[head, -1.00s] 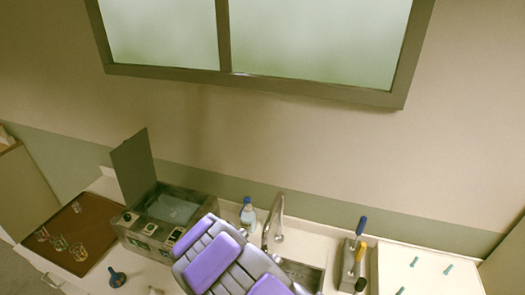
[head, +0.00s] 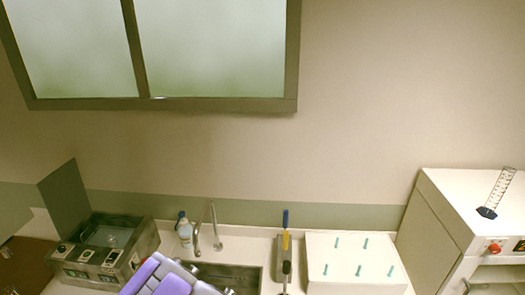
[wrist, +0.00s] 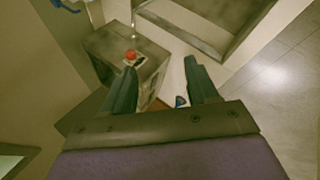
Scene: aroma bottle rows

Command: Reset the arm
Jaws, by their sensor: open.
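My arm's purple and grey link shows at the bottom of the head view, over the counter in front of the metal water-bath box (head: 140,243). My gripper (wrist: 160,64) shows in the wrist view with its two dark fingers apart. Nothing is held between them. Beyond the fingers is a grey metal box with a red knob (wrist: 131,56). The gripper's fingers cannot be made out in the head view.
A blue-capped bottle (head: 185,232), a tap (head: 216,225) and a sink (head: 235,273) stand right of the box. A holder with blue and yellow handles (head: 284,266) and a white board with teal pegs (head: 350,250) follow. A white cabinet (head: 440,215) bears a graduated cylinder (head: 497,193).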

